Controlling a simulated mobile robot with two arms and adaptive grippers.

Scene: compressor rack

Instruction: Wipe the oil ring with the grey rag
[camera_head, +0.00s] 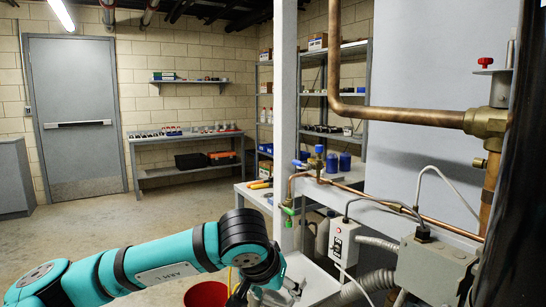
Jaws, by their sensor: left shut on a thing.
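My left arm comes in from the left in teal and black. Its gripper (243,292) is low in the middle, pointing down, with its fingertips close to the bottom edge. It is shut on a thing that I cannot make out. It is just right of a red bucket (206,295), which the bottom edge cuts off. A pale tray-like surface (316,285) lies to the right of it. I cannot clearly make out the grey rag or the oil ring. My right gripper is not in view.
A grey switch box (343,241), a larger junction box (433,270), flexible conduits and copper pipes (400,112) crowd the right side. A white post (285,100) stands in the middle. Shelves (333,93) are behind. The floor (120,222) at left is open toward a grey door (75,115).

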